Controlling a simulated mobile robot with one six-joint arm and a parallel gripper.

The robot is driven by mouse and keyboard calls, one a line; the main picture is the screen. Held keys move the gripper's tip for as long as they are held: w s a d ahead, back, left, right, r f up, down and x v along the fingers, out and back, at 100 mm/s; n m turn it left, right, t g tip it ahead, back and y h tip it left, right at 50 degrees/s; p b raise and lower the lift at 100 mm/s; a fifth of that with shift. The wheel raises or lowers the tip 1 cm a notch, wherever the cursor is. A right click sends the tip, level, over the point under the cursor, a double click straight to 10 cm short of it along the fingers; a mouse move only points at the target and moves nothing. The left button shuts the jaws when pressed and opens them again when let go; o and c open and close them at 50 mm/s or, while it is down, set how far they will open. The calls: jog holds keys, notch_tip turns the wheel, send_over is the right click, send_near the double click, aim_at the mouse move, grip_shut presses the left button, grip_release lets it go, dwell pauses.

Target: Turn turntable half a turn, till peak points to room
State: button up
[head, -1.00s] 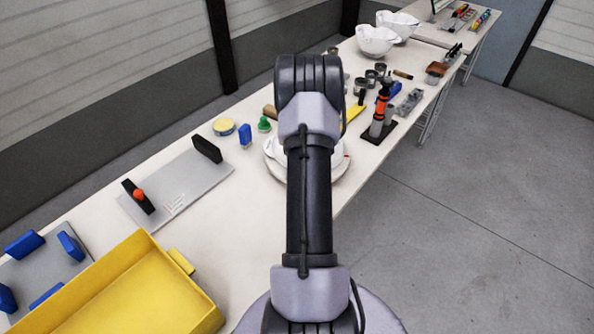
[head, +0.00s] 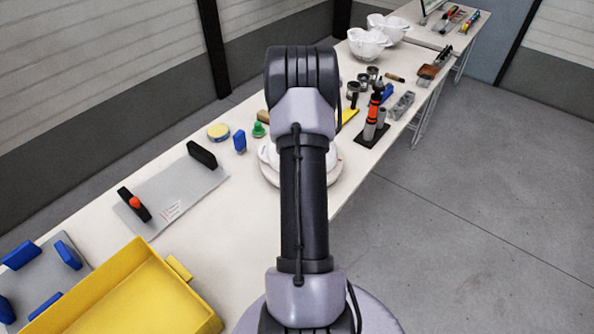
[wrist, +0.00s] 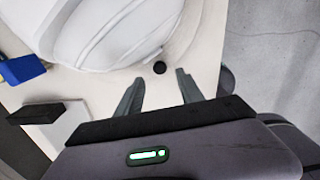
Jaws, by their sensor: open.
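A white helmet shell (wrist: 95,35) fills the upper left of the wrist view. It sits on a pale round turntable (wrist: 190,30), which carries a small black knob (wrist: 160,67) near its rim. My gripper (wrist: 160,77) is open, with its two fingers pointing at the knob, one to each side of it. I cannot tell whether the fingers touch it. In the head view my arm hides most of the shell and the turntable (head: 337,176). The shell's peak cannot be made out clearly.
A blue block (head: 239,141), a green-topped item (head: 259,129) and a grey plate with black handles (head: 172,197) lie left of the turntable. A yellow tray (head: 135,290) is nearer. An orange tool on a stand (head: 374,115) and white shells (head: 367,43) stand beyond.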

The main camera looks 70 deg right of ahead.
notch_tip(320, 180, up, 12)
jog(key=p, duration=0.3)
jog(key=shift+f, duration=0.15)
jog(key=shift+c, duration=0.5)
